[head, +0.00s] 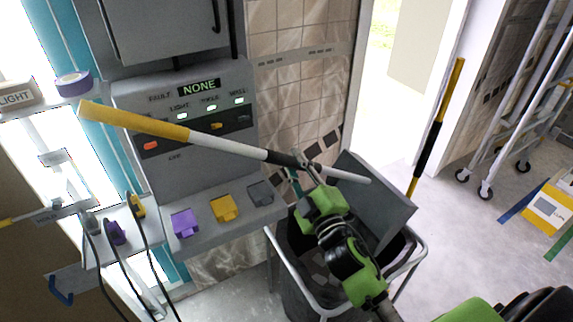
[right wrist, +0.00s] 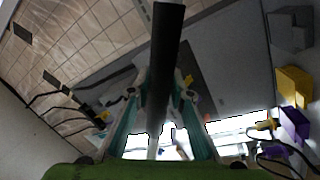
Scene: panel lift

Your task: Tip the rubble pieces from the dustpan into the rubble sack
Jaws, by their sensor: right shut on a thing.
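The dustpan has a grey pan (head: 378,195) and a long handle (head: 230,143) with white and black sections and a yellow grip at the left end. My right gripper (head: 306,172) is shut on the handle's black section, near the pan. In the right wrist view the dark handle (right wrist: 165,50) runs between the fingers. The pan is tilted above the rubble sack (head: 303,285), a dark open bag in a white tubular frame. Some grey pieces seem to show inside the sack, but I cannot tell clearly. The pan's inside is largely hidden. My left gripper is out of view.
A grey console (head: 185,130) with lit buttons and coloured blocks stands left of the sack, close under the handle. A yellow-and-black pole (head: 437,125) stands by the doorway. A wheeled ladder (head: 515,95) is at the right.

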